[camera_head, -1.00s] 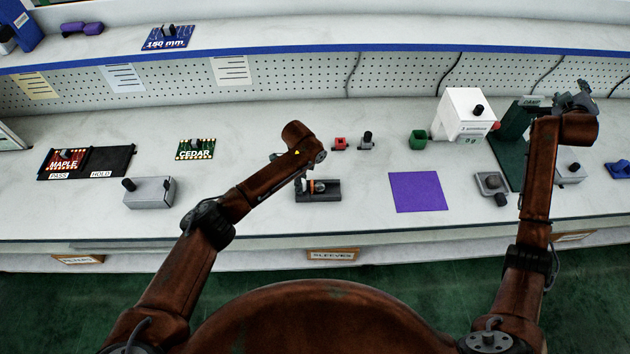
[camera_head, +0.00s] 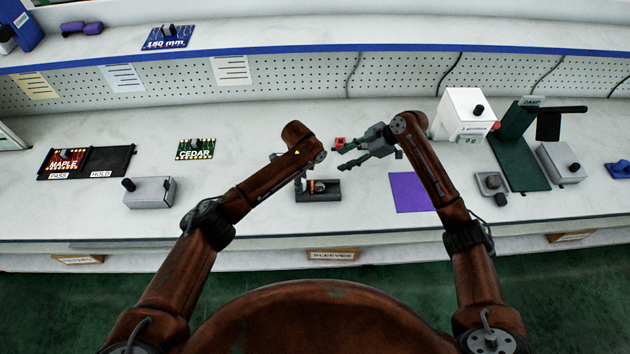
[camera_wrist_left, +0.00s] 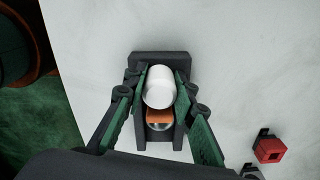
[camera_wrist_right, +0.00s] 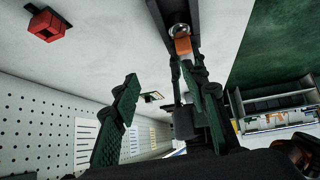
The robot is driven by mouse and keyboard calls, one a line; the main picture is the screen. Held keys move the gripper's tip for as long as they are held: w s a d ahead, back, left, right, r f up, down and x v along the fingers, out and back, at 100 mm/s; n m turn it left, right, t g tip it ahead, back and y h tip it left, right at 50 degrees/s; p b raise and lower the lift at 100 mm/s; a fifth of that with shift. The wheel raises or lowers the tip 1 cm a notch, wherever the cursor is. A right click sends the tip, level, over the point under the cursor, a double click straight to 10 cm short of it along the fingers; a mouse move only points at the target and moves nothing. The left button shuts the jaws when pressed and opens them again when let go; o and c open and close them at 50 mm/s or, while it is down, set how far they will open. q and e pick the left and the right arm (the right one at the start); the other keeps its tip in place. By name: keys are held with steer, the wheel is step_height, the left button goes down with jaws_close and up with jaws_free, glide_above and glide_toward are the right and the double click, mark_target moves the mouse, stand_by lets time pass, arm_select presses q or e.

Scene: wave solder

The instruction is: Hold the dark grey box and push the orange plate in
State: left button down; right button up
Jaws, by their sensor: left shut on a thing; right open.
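The dark grey box (camera_head: 331,196) stands on the bench in front of my left arm. In the left wrist view the box (camera_wrist_left: 160,57) has an orange plate (camera_wrist_left: 158,117) between its walls, beside a white cylinder (camera_wrist_left: 159,88). The orange plate also shows in the right wrist view (camera_wrist_right: 183,45), near the top. My right gripper (camera_head: 343,155) is open and empty, just behind and right of the box.
A small red block (camera_head: 340,141) lies by my right fingertips. A purple mat (camera_head: 408,192) lies right of the box, partly behind my right arm. A white box (camera_head: 463,110) and a dark green stand (camera_head: 520,150) are farther right.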

mark_target(312, 182)
steer(key=shift+n+g+y, duration=0.3)
steer(key=shift+g, duration=0.3)
steer(key=s+x, duration=0.1)
steer(key=x, duration=0.3)
steer(key=s+x, duration=0.1)
steer(key=x, duration=0.4)
steer(key=s+x, duration=0.1)
steer(key=x, duration=0.4)
steer(key=shift+a+r, duration=0.35)
steer(key=shift+c, duration=0.3)
jaws_close()
